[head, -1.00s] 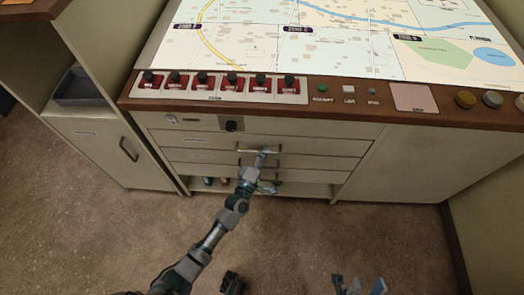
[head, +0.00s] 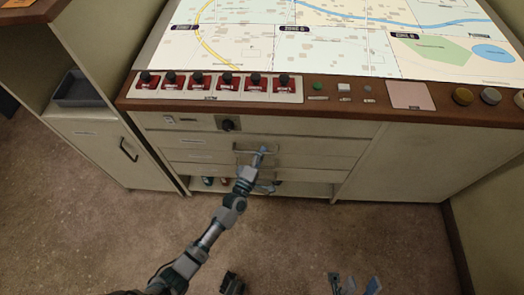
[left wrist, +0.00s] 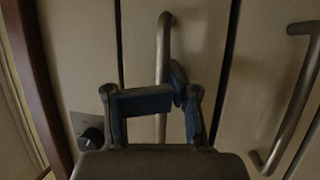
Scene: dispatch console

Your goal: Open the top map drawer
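The top map drawer (head: 200,142) is the upper handled drawer front in the console, just below the strip with the black knob. It looks flush or nearly so. Its bar handle (head: 241,150) also shows upright in the left wrist view (left wrist: 163,38). My left gripper (head: 261,153) is at this handle. In the left wrist view its fingers (left wrist: 176,92) are drawn together at the bar, the left one bent across it and hiding part of it. My right gripper (head: 355,285) is at the bottom edge of the head view, its fingers apart, empty and away from the console.
A lower drawer's handle (left wrist: 290,100) is close beside the gripper in the left wrist view. The black knob (head: 228,125) sits above the drawer. The wooden console edge (head: 320,112) overhangs. A side cabinet (head: 95,150) stands at left. The carpet (head: 330,235) in front is clear.

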